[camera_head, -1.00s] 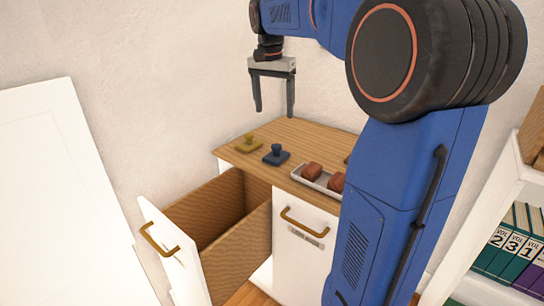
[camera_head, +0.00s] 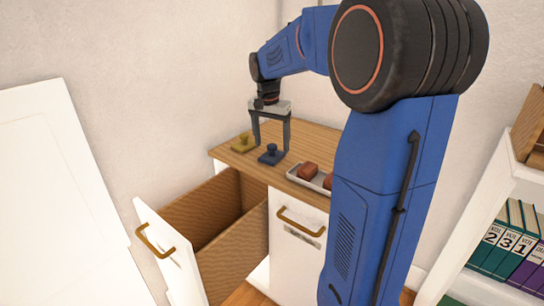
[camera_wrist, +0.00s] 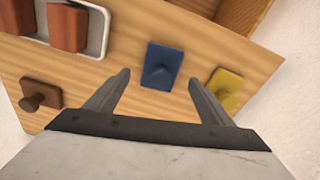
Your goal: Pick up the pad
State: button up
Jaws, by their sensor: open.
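A brown knobbed pad (camera_wrist: 40,94) shows only in the wrist view; my arm hides that area in the head view. My gripper (camera_head: 272,148) is open, pointing down with its fingers above the blue pad. In the wrist view my gripper (camera_wrist: 160,78) has the blue pad between its fingertips, nothing held.
A white tray (camera_head: 292,178) with reddish-brown blocks (camera_head: 308,171) stands right of the blue pad. An open, empty-looking drawer (camera_head: 212,235) juts out at the front left. A white panel (camera_head: 60,190) leans at left. A bookshelf (camera_head: 500,190) stands at right.

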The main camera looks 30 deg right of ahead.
aim_at(272, 145)
jog(key=shift+w+d+f, duration=0.1)
jog(key=shift+f, duration=0.65)
jog(key=shift+w+d+f, duration=0.1)
jog(key=shift+f, duration=0.65)
jog(key=c, duration=1.1)
jog(key=shift+r, duration=0.1)
notch_tip(272, 145, up, 10)
jog(key=shift+f, duration=0.1)
